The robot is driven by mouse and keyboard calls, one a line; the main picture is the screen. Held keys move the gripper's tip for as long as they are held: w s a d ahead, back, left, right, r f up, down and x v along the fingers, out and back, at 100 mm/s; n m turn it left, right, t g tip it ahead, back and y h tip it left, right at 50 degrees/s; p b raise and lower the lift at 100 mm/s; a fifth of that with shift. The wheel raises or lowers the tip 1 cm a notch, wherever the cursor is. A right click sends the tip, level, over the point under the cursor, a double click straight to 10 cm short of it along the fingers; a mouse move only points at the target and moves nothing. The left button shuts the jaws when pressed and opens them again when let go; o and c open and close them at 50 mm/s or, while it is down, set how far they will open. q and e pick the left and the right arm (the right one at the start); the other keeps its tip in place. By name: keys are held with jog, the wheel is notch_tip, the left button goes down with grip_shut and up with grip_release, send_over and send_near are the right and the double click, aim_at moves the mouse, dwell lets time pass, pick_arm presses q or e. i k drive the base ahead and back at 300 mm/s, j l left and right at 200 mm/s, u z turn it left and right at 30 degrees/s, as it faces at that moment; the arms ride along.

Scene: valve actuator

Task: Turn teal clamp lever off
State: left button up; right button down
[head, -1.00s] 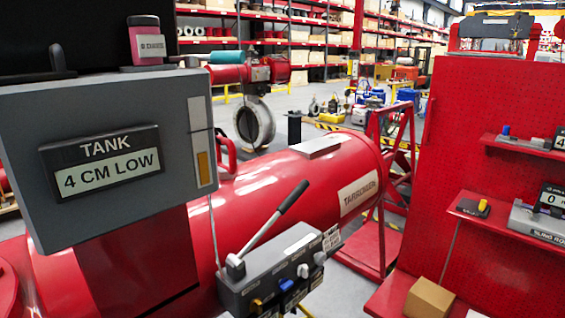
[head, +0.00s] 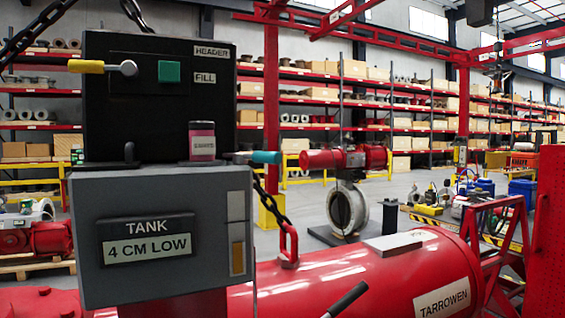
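The teal clamp lever (head: 266,157) shows in the head view just above the right top corner of the grey tank box (head: 165,285). It has a grey stem and a teal grip. It lies about level, with the grip end pointing right. Where its stem is mounted is not clear. Neither of my grippers is in view.
A black header box (head: 110,110) with a yellow-handled lever (head: 88,66) and a green square (head: 169,72) stands above the tank box. A red cylinder (head: 340,283) and a black lever grip (head: 348,298) are lower right.

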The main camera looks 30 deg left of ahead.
aim_at(257, 157)
jog(key=l+u, duration=0.2)
jog(key=u, duration=1.2)
